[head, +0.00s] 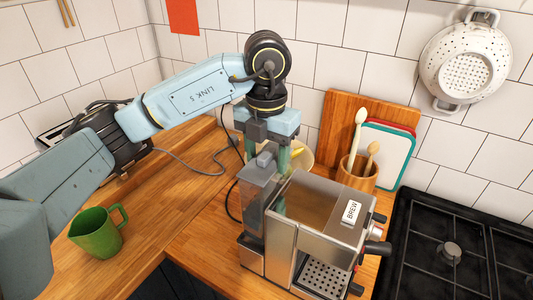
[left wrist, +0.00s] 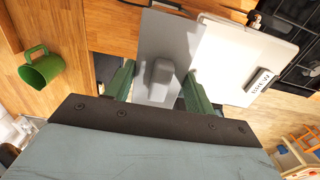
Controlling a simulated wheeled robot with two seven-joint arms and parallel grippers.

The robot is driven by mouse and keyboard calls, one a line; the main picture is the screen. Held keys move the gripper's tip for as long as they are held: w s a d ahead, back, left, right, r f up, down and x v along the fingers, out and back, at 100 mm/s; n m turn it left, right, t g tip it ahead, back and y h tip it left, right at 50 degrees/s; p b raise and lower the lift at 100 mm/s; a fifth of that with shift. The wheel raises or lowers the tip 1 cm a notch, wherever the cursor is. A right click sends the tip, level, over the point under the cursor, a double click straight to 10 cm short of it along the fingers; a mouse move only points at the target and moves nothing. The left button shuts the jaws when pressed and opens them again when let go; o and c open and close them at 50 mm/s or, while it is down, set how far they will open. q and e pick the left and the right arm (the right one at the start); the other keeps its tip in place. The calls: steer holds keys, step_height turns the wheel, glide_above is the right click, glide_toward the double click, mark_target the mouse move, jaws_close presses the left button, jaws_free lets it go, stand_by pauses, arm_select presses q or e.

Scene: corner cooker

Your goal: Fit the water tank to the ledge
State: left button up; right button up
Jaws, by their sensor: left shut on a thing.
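The water tank (head: 252,203), a smoky grey see-through box with a grey lid and raised grip, is upright at the left side of the steel coffee machine (head: 315,225). My left gripper (head: 266,158) points down from above and is shut on the tank's top. In the left wrist view its green fingers stand either side of the grey lid (left wrist: 167,38), beside the machine's pale top (left wrist: 240,55). The ledge (head: 250,254) is low on the machine's left side, below the tank. I cannot tell whether the tank's bottom touches it. My right gripper is not in view.
A green mug (head: 97,233) stands on the wooden counter at the left. A utensil pot (head: 356,174) and cutting boards stand behind the machine, and a black gas hob (head: 455,250) is at the right. Cables lie behind the tank.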

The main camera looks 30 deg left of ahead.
arm_select(q)
steer(key=shift+f+b, duration=0.7)
steer(key=shift+f, duration=0.3)
steer(key=o, duration=1.2)
steer(key=shift+r, duration=0.1)
step_height(320, 180, up, 13)
steer(key=shift+r+p, duration=0.15)
steer(key=shift+p, duration=0.15)
